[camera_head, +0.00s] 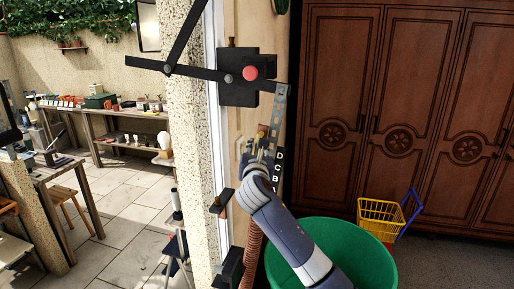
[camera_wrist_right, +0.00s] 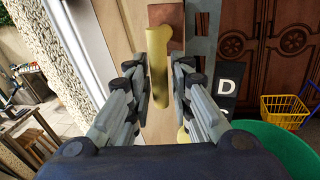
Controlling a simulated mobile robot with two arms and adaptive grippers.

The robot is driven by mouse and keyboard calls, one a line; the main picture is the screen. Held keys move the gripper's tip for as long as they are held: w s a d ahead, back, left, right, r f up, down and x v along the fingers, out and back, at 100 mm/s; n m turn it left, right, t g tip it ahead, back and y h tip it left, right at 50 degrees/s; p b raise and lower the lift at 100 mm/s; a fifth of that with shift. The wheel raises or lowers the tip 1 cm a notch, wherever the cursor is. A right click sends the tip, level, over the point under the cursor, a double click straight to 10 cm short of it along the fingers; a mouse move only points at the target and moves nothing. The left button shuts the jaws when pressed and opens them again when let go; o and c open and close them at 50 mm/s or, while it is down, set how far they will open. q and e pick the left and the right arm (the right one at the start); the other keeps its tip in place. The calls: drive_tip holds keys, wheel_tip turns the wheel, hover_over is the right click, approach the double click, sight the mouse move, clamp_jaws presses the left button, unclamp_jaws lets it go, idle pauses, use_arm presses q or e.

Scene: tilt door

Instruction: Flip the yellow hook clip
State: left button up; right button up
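The yellow hook clip (camera_wrist_right: 158,75) shows in the right wrist view as a smooth yellow bar hanging down from a copper-brown plate (camera_wrist_right: 172,22). My right gripper (camera_wrist_right: 158,82) has one finger on each side of the bar. Narrow gaps show beside it, so the fingers look open around it. In the head view my right gripper (camera_head: 259,158) is at the wooden door post, beside the black letter strip (camera_head: 278,174). The gripper largely hides the clip there. My left gripper is not in view.
A black box with a red knob (camera_head: 250,73) and dark bars is above the gripper. A metal strip (camera_head: 281,105) hangs close to its right. A green bin (camera_head: 372,254) and yellow basket (camera_head: 381,217) stand at right, before brown cabinets (camera_head: 400,60).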

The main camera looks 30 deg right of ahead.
clamp_jaws()
drive_tip(key=shift+w+m, duration=0.1)
drive_tip(key=shift+m, duration=0.2)
drive_tip(key=shift+w+a+r+m+g+h+b, duration=0.1)
drive_tip(key=shift+w+a+r+m+h+b, duration=0.6)
drive_tip(key=shift+m+b, duration=2)
drive_tip(key=shift+w+a+r+m+g+h+b, duration=0.15)
drive_tip(key=shift+r+m+h+b, duration=0.7)
drive_tip(key=shift+m+b, duration=1.85)
drive_tip(key=shift+w+a+r+m+g+h+b, duration=0.1)
drive_tip(key=shift+w+a+r+m+h+b, duration=0.25)
drive_tip(key=shift+m+h+b, duration=2.2)
drive_tip(key=m+y+p, duration=0.1)
drive_tip(key=m+y, duration=0.1)
drive_tip(key=shift+d+y+p, duration=0.1)
drive_tip(key=shift+y+p, duration=0.2)
drive_tip(key=shift+y, duration=0.1)
